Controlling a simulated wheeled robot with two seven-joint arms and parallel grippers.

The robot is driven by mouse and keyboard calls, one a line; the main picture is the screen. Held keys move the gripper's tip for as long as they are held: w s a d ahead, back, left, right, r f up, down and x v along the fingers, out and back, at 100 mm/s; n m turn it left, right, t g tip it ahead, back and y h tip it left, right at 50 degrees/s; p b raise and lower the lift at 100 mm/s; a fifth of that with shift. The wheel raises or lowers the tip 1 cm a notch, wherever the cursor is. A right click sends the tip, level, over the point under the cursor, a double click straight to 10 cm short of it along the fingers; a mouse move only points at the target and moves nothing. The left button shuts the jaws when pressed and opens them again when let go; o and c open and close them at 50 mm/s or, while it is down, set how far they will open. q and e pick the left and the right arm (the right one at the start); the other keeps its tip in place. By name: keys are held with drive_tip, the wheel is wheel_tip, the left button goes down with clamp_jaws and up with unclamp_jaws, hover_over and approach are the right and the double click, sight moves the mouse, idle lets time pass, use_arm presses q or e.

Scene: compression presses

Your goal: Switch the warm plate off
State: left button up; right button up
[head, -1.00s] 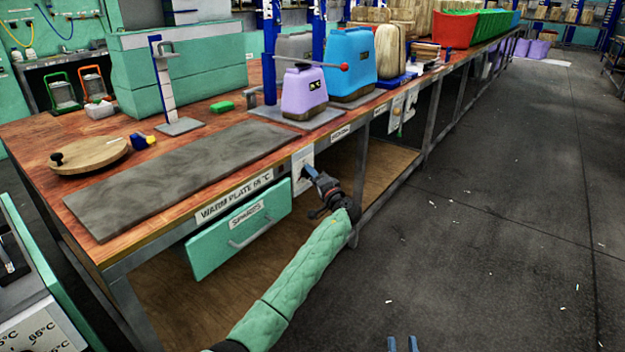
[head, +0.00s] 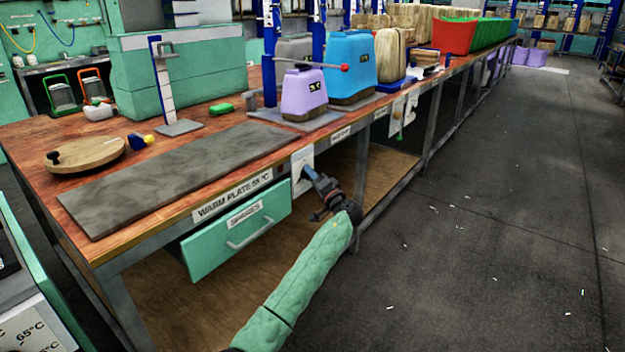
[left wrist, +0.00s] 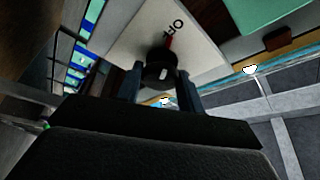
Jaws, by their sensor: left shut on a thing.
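The warm plate (head: 175,175) is a long grey slab on the wooden bench top, above a front label reading WARM PLATE 55 °C (head: 232,196). A white switch panel (head: 300,158) is on the bench's front edge, right of that label. In the left wrist view the panel (left wrist: 203,45) carries the word OFF and a dark round knob (left wrist: 160,68). A red mark on the knob's far side is beside the word OFF. My left gripper (head: 307,173) is shut on the knob, its fingers (left wrist: 160,88) on either side. My right gripper is out of view.
A green SPARES drawer (head: 237,232) hangs under the bench, left of my left arm. A round wooden board (head: 85,155), a purple container (head: 304,95) and a blue one (head: 349,65) stand on the bench. The floor at right is largely clear.

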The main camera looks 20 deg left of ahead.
use_arm(q)
drive_tip(key=shift+f, duration=0.1)
idle(0.6)
drive_tip(key=o, duration=0.9)
drive_tip(key=shift+o, duration=0.2)
drive_tip(key=shift+d, duration=0.1)
drive_tip(key=v, duration=0.7)
drive_tip(key=shift+s+d, duration=0.2)
drive_tip(key=shift+d, duration=0.05)
drive_tip(key=shift+f, duration=0.1)
